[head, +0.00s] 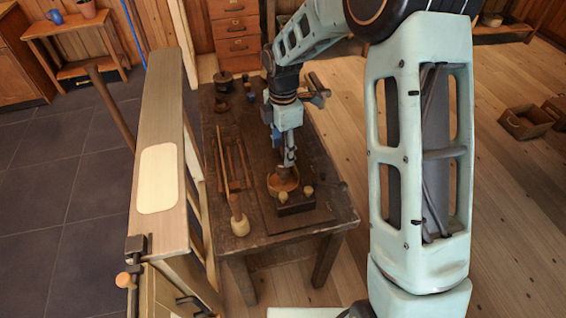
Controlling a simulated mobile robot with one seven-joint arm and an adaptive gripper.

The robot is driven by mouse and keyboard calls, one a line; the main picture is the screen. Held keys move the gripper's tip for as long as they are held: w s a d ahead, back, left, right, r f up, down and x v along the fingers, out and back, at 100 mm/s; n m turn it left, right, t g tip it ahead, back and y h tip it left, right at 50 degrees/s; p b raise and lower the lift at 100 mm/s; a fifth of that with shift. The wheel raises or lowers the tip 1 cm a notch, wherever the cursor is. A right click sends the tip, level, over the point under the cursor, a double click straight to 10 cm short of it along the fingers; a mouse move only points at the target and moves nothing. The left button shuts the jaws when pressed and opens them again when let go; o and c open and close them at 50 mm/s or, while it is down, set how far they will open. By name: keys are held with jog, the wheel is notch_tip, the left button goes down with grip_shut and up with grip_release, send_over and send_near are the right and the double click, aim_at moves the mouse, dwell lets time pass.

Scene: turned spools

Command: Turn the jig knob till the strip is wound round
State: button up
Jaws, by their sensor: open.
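The jig sits on the dark wooden bench (322,222). It shows as a dark block (296,205) with two pale round knobs, a left knob (281,190) and a right knob (309,190), at its near side. Just behind them is a round, orange-brown wooden form (273,184), perhaps the strip curved round its former; where the strip ends is too small to tell. My gripper (289,162) points down over this round form, open, with its fingertips at or just above its middle. I cannot tell whether they touch it.
Small dark turned pieces (222,80) and a clamp-like tool (317,90) are at the bench's far end. A tall pale board (160,110) stands along the left side.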

aim_at(283, 167)
notch_tip(283, 167, down, 6)
jog(key=shift+f, duration=0.2)
jog(key=shift+c, duration=0.2)
jog(key=c, duration=1.1)
